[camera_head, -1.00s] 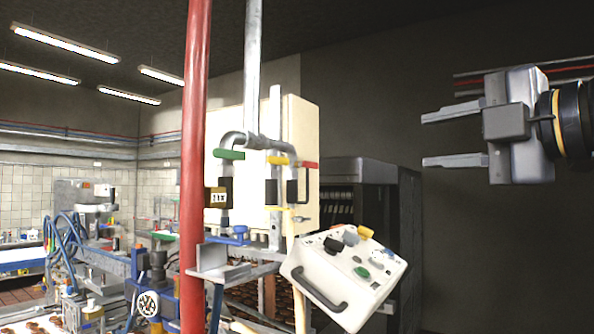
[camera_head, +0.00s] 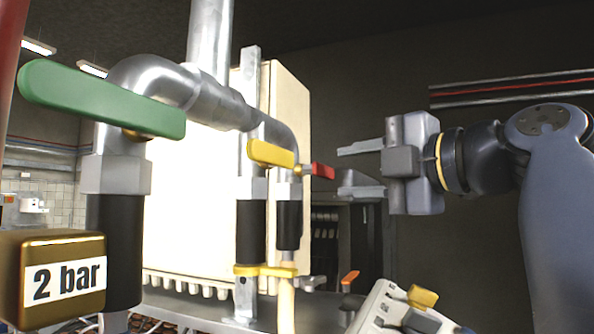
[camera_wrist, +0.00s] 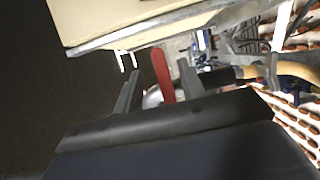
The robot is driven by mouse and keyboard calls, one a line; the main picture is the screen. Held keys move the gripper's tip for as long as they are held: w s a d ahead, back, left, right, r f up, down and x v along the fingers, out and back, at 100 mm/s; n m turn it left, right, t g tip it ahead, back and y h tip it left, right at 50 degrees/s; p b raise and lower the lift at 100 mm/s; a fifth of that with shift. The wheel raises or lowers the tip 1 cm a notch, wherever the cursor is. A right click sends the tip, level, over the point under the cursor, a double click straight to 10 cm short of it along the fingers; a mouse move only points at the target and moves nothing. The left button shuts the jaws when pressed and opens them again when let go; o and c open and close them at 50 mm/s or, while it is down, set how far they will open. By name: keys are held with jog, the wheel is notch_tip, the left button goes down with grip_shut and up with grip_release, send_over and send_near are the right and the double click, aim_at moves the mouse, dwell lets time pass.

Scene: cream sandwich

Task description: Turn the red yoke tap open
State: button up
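The red tap handle (camera_head: 322,170) is a small lever on the rear pipe of the tap group, right of the yellow handle. My gripper (camera_head: 343,171) is open and empty, with its fingertips just right of the red handle at about the same height. In the wrist view the red handle (camera_wrist: 162,75) shows as a long bar between the two open fingers of my gripper (camera_wrist: 159,70), with a gap on each side. I cannot tell how deep the handle lies between the fingers.
A green handle (camera_head: 100,98) stands at the near left, above a brass block marked 2 bar (camera_head: 65,275). A yellow handle (camera_head: 271,153) is beside the red one. A cream cabinet (camera_head: 185,220) stands behind the pipes. A white control box (camera_head: 385,312) is below my gripper.

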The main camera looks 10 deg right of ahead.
aim_at(331, 173)
jog(key=shift+p+x, duration=1.1)
jog(key=shift+x, duration=2.25)
jog(key=shift+s+a, duration=0.1)
jog(key=shift+c, duration=0.4)
grip_shut()
